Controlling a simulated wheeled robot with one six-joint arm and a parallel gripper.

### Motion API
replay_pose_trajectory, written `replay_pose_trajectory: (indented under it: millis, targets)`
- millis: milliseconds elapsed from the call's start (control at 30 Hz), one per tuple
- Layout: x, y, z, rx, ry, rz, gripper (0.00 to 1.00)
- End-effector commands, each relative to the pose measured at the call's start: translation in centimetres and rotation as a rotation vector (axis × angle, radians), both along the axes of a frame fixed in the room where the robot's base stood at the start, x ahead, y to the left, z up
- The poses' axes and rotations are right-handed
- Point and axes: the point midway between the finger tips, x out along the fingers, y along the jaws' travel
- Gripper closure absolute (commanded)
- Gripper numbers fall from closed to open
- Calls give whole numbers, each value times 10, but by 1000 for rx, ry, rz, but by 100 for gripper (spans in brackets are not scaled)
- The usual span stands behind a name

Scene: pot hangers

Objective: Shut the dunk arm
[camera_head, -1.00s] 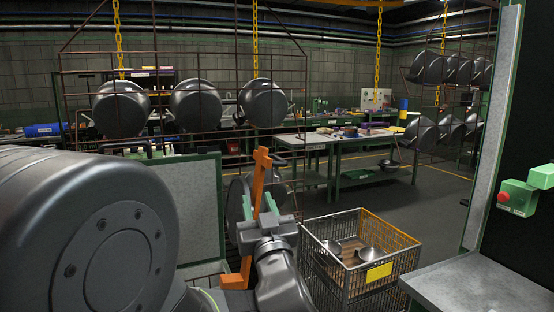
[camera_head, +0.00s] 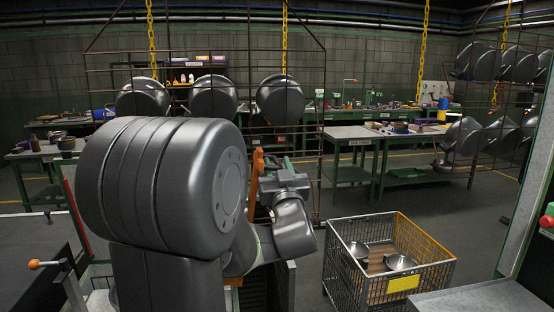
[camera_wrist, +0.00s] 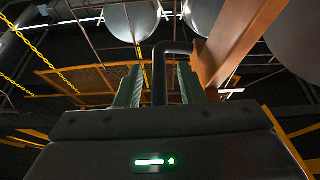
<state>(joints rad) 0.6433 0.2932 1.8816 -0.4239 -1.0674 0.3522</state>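The orange dunk arm (camera_head: 256,172) stands nearly upright in the head view, partly hidden behind my own arm. It shows in the wrist view as a slanted orange beam (camera_wrist: 238,40) at the upper right. A black bent handle (camera_wrist: 160,72) reaches from beside the beam down between my gripper's green fingers (camera_wrist: 160,85). Gaps show on both sides of the handle, so the fingers are open around it, not closed on it. In the head view my gripper (camera_head: 285,178) is beside the orange arm; its fingertips are hard to make out.
A wire basket (camera_head: 425,270) with metal pots stands right of my arm. A grey ledge (camera_head: 475,300) and a green box with a red button (camera_head: 546,222) are at the right edge. Pots (camera_head: 280,98) hang on a rack behind. A lever with an orange knob (camera_head: 34,265) is at lower left.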

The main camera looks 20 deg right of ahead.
Motion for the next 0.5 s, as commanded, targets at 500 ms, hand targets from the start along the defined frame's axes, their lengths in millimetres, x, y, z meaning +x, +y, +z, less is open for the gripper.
replay_pose_trajectory:
  millis: [500]
  targets:
    - [11,-3,4,-1,1,0,77]
